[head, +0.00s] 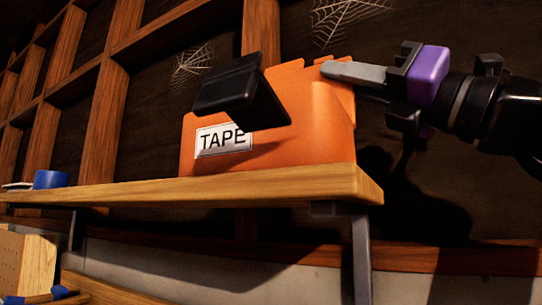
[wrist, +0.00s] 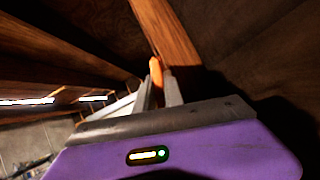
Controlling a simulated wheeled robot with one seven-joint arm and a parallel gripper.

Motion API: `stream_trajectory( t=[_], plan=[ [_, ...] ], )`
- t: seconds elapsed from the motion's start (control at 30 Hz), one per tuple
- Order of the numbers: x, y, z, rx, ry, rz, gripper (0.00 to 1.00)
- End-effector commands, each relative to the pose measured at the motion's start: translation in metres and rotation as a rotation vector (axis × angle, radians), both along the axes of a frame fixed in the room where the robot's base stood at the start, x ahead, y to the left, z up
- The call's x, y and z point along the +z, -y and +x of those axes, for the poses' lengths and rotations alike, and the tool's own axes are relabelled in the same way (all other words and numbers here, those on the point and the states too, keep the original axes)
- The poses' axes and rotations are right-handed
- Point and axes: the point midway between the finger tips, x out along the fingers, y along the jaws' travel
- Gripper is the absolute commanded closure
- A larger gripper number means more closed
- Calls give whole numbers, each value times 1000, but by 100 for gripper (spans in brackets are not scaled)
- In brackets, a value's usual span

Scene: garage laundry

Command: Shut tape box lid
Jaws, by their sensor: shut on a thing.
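The orange tape box (head: 320,150) stands on the wooden shelf near its right end, with a white TAPE label (head: 224,139) on its front. An orange upright part with a notched top edge rises at its back right; I take it for the raised lid (head: 288,82). My gripper (head: 328,70) comes in from the right at this top edge. In the wrist view its fingertips (wrist: 160,88) are shut on a thin orange strip (wrist: 156,72), which looks like the lid's edge. The box's inside is hidden.
A black angular piece (head: 238,90) sits across the box's upper front left; I cannot tell whether it is attached. The wooden shelf (head: 290,182) ends just right of the box. A blue roll (head: 50,179) lies at its far left. Wall studs (head: 108,100) stand behind.

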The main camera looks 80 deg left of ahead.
Motion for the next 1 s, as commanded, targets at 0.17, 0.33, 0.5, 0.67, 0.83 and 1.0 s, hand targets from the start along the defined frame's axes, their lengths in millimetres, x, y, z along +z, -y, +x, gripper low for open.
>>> stream_trajectory(
  t=[0.17, 0.33, 0.5, 0.67, 0.83, 1.0],
  plan=[
    [-1, 0, 0, -1, 0, -1, 100],
    [-1, 0, 1, -1, 0, -1, 100],
    [-1, 0, 0, -1, 0, -1, 100],
    [0, 2, -2, 1, 25, 32, 100],
    [2, 8, -6, 2, 79, 98, 100],
    [3, 11, -8, 1, 106, 131, 100]
  ],
)
